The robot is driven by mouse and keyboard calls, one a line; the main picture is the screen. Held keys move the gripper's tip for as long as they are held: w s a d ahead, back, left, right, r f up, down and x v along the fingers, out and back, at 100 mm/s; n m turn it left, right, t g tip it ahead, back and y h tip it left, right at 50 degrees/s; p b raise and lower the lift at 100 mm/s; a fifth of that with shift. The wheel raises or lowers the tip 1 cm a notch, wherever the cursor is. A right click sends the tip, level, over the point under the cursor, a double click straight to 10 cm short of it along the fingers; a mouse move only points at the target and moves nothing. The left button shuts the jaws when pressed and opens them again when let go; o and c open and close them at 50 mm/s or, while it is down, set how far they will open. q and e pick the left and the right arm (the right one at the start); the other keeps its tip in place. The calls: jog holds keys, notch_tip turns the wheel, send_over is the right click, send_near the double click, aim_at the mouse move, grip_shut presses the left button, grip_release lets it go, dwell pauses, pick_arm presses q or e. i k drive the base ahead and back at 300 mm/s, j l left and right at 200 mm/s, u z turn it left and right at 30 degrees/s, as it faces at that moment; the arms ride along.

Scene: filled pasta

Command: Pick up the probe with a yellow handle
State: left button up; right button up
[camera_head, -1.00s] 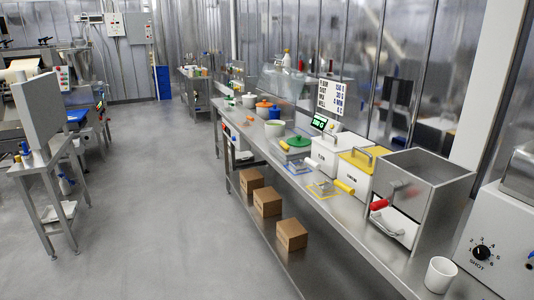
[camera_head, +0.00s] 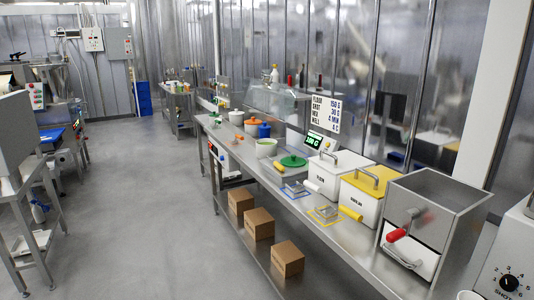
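Neither gripper is in view. I cannot make out for certain a probe with a yellow handle. A yellow cylindrical handle (camera_head: 350,213) lies on the steel bench beside a flat yellow frame (camera_head: 325,216), in front of the white bin with a yellow lid (camera_head: 370,181). A paler yellow handle (camera_head: 311,186) lies beside a blue frame (camera_head: 294,190). A small yellow piece (camera_head: 279,167) lies near the green lid (camera_head: 293,161). Whether any of these belongs to a probe is too small to tell.
A steel box with a red-handled crank (camera_head: 397,235) stands at the bench's right. A white-lidded bin (camera_head: 328,166), a lit green display (camera_head: 314,139) and pots (camera_head: 264,130) stand farther back. Cardboard boxes (camera_head: 259,224) sit on the lower shelf. The floor (camera_head: 150,215) left of the bench is clear.

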aim_at(278, 166)
jog(key=i+j+u, duration=0.1)
jog(key=i+j, duration=0.15)
jog(key=i, duration=0.7)
jog(key=i+j, duration=0.2)
jog(key=i, duration=0.8)
jog(key=i+j+u, duration=0.15)
jog(key=i, duration=0.8)
